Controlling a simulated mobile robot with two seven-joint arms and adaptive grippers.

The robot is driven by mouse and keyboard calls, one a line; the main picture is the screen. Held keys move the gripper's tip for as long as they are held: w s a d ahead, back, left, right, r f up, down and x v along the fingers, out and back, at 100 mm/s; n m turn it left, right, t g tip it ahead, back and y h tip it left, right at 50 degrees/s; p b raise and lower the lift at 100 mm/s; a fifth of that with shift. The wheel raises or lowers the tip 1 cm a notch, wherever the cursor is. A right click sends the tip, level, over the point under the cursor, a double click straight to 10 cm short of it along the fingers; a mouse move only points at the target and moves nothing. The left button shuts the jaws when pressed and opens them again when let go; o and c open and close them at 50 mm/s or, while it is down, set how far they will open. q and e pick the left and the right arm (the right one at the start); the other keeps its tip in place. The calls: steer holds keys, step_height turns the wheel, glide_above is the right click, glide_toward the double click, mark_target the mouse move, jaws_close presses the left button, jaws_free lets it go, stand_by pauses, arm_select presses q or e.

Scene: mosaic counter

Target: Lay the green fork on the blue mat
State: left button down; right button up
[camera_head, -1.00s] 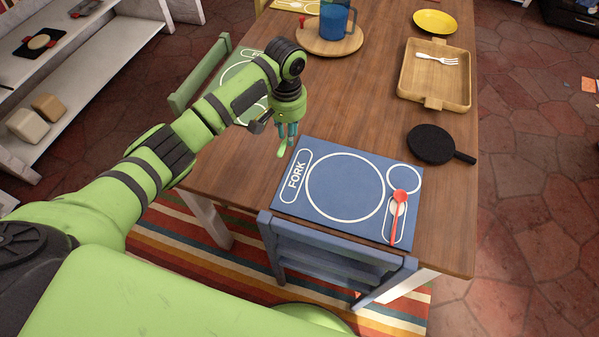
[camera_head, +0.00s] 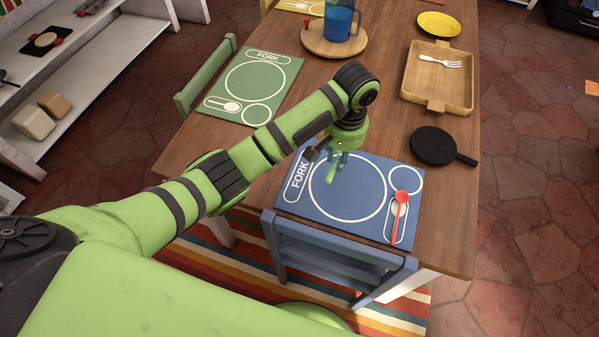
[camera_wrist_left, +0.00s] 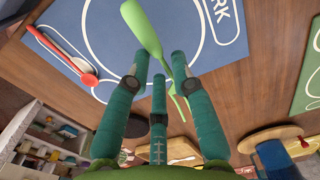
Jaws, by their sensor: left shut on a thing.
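The green fork (camera_head: 331,174) is held by my left gripper (camera_head: 339,158). In the left wrist view the fork (camera_wrist_left: 143,27) reaches out past the teal fingers, and part of it is hidden between them. The blue mat (camera_head: 350,203) lies at the near edge of the table, with an outlined FORK slot on its left and a plate circle in the middle. The gripper and fork are above the mat's upper part, over the plate circle, right of the FORK slot. The gap between fork and mat is hard to judge. My right gripper is out of view.
A red spoon (camera_head: 400,205) lies at the mat's right side. A black pan (camera_head: 432,146) is right of the mat. A wooden tray (camera_head: 408,87) holds a white fork. A green mat (camera_head: 250,82) lies at left. A blue mug (camera_head: 340,20) stands on a round board.

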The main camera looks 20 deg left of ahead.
arm_select(q)
steer(key=s+d, duration=0.2)
steer(key=s, duration=0.1)
steer(key=p, duration=0.2)
glide_above(299, 179)
step_height(299, 179, down, 6)
steer(key=shift+s+d+f, duration=0.1)
steer(key=shift+f, duration=0.05)
step_height(299, 179, down, 4)
steer(key=shift+r+p, duration=0.1)
steer(key=shift+p, duration=0.2)
steer(key=shift+f, duration=0.2)
steer(key=shift+f, duration=0.15)
steer(key=c, duration=1.1)
jaws_free()
steer(key=shift+o, duration=0.2)
